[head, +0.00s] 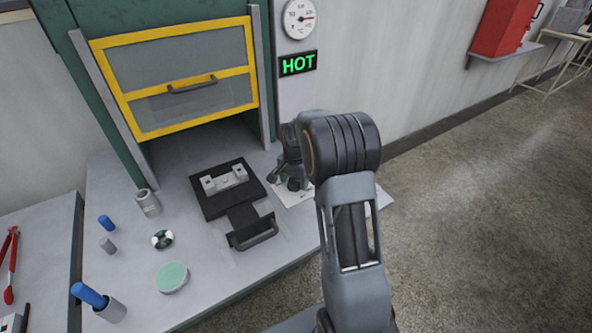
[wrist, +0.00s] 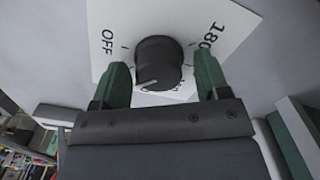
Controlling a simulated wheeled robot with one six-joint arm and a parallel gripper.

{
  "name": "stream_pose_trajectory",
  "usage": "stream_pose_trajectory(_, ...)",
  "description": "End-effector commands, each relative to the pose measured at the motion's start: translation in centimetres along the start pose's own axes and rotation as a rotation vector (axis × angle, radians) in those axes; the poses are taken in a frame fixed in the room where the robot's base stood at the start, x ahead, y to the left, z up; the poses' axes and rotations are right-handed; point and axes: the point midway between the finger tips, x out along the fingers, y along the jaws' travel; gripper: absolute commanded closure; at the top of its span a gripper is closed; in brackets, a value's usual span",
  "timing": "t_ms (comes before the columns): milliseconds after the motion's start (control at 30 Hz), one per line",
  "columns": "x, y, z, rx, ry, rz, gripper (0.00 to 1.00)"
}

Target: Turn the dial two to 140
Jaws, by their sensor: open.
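In the wrist view a round black dial (wrist: 160,57) stands on a white plate (wrist: 115,22). "OFF" is printed at its left and "180" at its right; other print at the lower edge is mostly hidden. A thin pale mark on the dial lies at its lower left. My gripper (wrist: 163,75) is open, with one green finger on each side of the dial. Small gaps seem to show between fingers and dial; contact is unclear. In the head view my gripper (head: 287,182) is over the white plate (head: 302,198) at the bench's right end, and the dial is hidden.
A yellow-framed shutter (head: 180,72), a gauge (head: 300,18) and a green "HOT" sign (head: 298,63) are behind. A black plate with a handle (head: 252,232) lies left of my gripper. A green round pad (head: 172,277) and small cylinders stand farther left.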

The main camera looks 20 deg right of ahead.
Motion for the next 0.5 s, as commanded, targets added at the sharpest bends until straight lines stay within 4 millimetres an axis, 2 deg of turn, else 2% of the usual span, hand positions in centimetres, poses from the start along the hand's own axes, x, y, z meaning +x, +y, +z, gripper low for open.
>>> stream_pose_trajectory(167, -2.5, -0.1, -0.1, 0.0, 0.004, -0.003, 0.31)
stream_pose_trajectory(500, -9.4, -0.1, -0.1, 0.0, 0.005, -0.004, 0.31)
